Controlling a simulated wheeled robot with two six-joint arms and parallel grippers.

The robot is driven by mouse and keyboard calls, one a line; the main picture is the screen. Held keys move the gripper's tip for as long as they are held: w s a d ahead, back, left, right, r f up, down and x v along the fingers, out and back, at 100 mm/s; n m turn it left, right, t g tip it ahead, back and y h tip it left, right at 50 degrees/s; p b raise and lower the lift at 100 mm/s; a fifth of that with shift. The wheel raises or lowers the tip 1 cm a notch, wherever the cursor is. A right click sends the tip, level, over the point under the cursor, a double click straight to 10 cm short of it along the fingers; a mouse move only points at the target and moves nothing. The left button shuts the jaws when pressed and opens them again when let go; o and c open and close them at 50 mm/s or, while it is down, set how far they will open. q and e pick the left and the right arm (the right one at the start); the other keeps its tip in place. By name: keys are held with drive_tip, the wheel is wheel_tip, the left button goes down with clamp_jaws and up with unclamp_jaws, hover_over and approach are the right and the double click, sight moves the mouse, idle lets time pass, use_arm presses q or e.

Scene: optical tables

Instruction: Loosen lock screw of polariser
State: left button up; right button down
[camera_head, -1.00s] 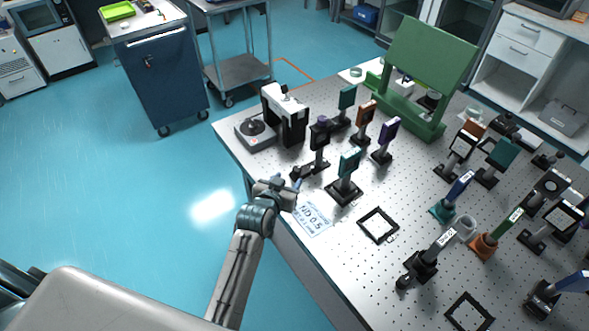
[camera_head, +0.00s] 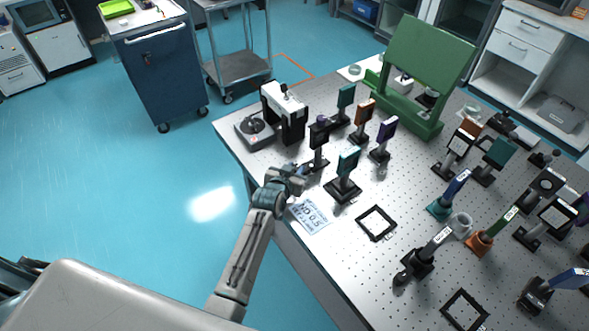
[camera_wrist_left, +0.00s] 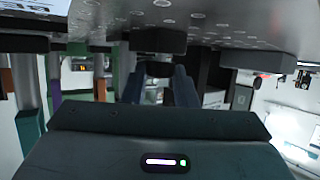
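A black post-mounted optic with a small purple top (camera_head: 319,137) stands near the table's left edge; it may be the polariser, but no label on it is readable. Its lock screw cannot be made out. My left gripper (camera_head: 303,171) is low over the table edge, beside the foot of this mount. In the left wrist view, which looks upside down, its two dark blue fingers (camera_wrist_left: 166,88) show apart with a gap between them. A black base (camera_wrist_left: 160,40) lies ahead of the fingertips; contact cannot be told. My right gripper is not in view.
A teal-plate mount (camera_head: 346,172) stands close right of my gripper, and an ND 0.5 card (camera_head: 311,216) lies in front. A black-and-white device (camera_head: 284,112) stands behind. Several other mounts and a green stand (camera_head: 425,70) crowd the perforated table (camera_head: 345,265).

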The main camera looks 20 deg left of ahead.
use_arm(q)
drive_tip(key=c, duration=0.3)
